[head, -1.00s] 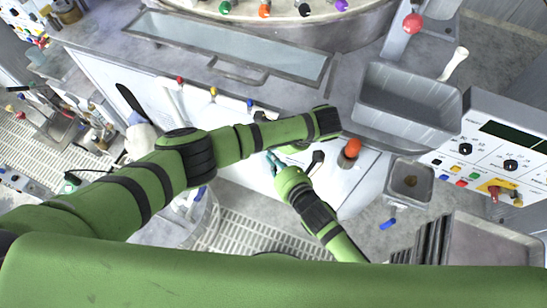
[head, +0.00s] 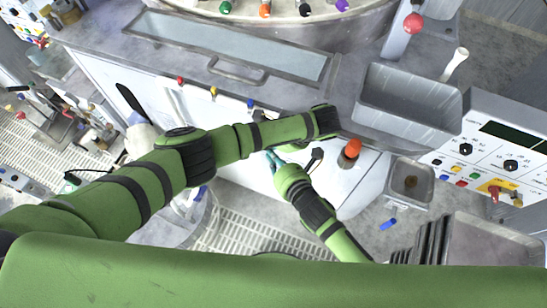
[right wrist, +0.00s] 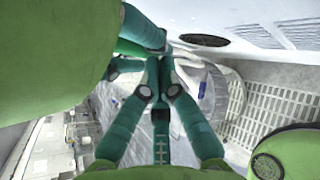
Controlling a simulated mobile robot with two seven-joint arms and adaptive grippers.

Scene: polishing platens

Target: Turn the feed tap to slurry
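I cannot tell for sure which fitting is the feed tap. A small black-handled fitting (head: 316,154) stands out from the white cabinet front, beside an orange-topped fitting (head: 351,148). My right gripper (head: 271,160), with teal fingers, is left of the black handle, below the bench edge and apart from the handle. In the right wrist view the fingertips (right wrist: 158,68) come together, with nothing visible between them. My left arm reaches across from the left above the right gripper; its own gripper is hidden.
Red (head: 180,80), yellow (head: 213,91) and blue (head: 250,104) fittings line the bench front. A grey basin (head: 408,100) and a control box (head: 495,150) are at right. A clear drum (right wrist: 225,92) stands below on the floor grating (right wrist: 270,105).

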